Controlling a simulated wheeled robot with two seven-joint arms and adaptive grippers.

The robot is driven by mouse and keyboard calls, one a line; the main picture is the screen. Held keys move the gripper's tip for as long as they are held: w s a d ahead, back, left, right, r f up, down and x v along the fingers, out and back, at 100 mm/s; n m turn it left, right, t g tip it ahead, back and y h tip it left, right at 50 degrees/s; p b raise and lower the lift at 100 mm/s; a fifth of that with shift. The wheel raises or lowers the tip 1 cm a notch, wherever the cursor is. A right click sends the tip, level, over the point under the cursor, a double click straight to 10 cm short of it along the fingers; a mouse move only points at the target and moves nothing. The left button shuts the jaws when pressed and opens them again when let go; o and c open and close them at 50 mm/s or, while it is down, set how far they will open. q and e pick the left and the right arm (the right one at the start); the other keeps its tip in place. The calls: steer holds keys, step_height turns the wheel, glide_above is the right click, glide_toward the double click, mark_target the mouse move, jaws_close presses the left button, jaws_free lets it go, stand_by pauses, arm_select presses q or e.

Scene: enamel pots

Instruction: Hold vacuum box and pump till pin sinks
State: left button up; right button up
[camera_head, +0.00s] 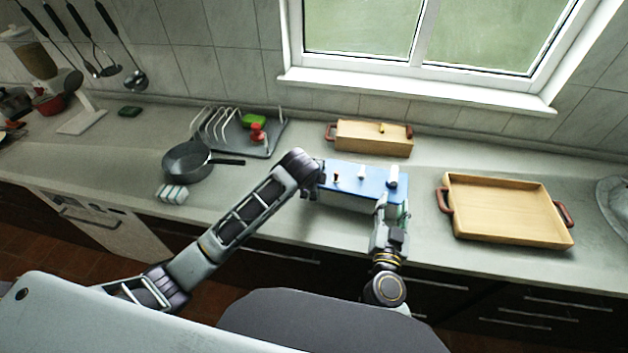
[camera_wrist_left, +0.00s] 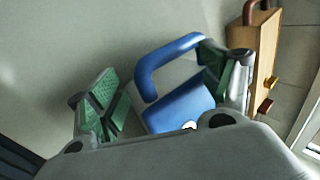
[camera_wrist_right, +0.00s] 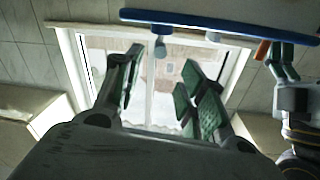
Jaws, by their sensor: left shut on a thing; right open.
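The vacuum box (camera_head: 350,186) has a blue lid and stands at the counter's front. A small red-brown pin (camera_head: 336,177), a pale knob (camera_head: 361,172) and a white pump cylinder (camera_head: 392,176) stand up from the lid. My left gripper (camera_head: 314,182) is shut at the box's left end; the left wrist view shows the blue handle (camera_wrist_left: 168,62) between its fingers. My right gripper (camera_head: 393,207) is open at the box's front right corner, just below the pump. In the right wrist view, seen upside down, its fingers (camera_wrist_right: 160,80) are apart and empty beside the lid edge (camera_wrist_right: 215,23).
A wooden box (camera_head: 370,142) with red handles stands behind by the wall. A wooden tray (camera_head: 505,212) lies at right. A frying pan (camera_head: 190,162) and a rack (camera_head: 232,132) stand at left. Bare counter lies between box and tray.

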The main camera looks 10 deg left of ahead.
mark_target(395, 174)
steer(key=shift+w+d, duration=0.2)
steer(key=shift+w, duration=2.8)
steer(key=shift+w+d, duration=0.2)
steer(key=shift+w, duration=2.75)
jaws_close()
